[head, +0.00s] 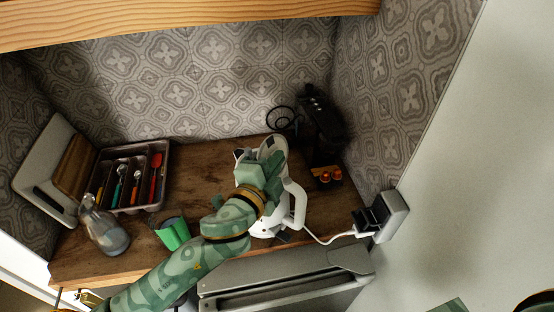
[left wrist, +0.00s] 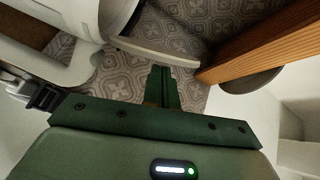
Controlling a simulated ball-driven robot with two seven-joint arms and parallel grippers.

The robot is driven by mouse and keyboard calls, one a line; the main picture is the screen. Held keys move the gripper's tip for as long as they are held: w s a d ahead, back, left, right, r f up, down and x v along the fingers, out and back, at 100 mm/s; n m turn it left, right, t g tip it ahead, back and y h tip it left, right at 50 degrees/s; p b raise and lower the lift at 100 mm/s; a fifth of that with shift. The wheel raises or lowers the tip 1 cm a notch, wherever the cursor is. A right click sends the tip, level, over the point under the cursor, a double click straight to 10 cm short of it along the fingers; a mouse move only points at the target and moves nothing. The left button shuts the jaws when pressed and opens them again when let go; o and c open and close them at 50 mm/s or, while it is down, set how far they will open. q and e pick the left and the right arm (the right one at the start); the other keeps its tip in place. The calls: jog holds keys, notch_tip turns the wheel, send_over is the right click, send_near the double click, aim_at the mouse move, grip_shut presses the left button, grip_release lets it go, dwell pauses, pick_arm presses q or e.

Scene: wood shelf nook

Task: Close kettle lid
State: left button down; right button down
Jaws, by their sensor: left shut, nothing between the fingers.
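The white kettle (head: 298,206) stands on the wooden counter in the head view, mostly hidden behind my left arm and gripper. Its lid (head: 272,148) stands raised at the top, tilted up rather than lying flat. My left gripper (head: 274,178) is at the kettle's top, close to the lid; I cannot tell whether it touches. In the left wrist view, the kettle's white body (left wrist: 62,70) fills the upper left, and the pale lid (left wrist: 155,50) juts out toward the middle. The left fingers (left wrist: 163,86) are together and empty, just below the lid.
A cutlery tray (head: 162,148), glass jug (head: 102,228) and green cup (head: 173,232) are left of the kettle. A black machine (head: 322,122) stands behind right. A white cord (head: 322,240) runs to the wall socket (head: 393,212). A wooden shelf (head: 180,18) hangs above.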

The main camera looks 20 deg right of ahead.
aim_at(261, 154)
pick_arm(q)
jog(key=shift+w+a+r, duration=0.1)
jog(key=w+n+p, duration=0.1)
jog(key=p, duration=0.1)
jog(key=w+a+n+g+p, duration=0.1)
jog(key=n+p, duration=0.1)
jog(key=p, duration=0.1)
jog(key=w+a+n+p, duration=0.1)
jog(key=n+p, duration=0.1)
jog(key=p, duration=0.1)
jog(key=shift+g, duration=0.4)
jog(key=w+f+n, duration=0.1)
jog(key=n, duration=0.1)
jog(key=w+a+f+n+g+p, duration=0.1)
jog(key=f+n, duration=0.1)
jog(key=w+a+f+n+g+h, duration=0.1)
jog(key=shift+a+f+n, duration=0.1)
jog(key=shift+f+n, duration=0.05)
jog(key=shift+n, duration=0.25)
dwell(0.5)
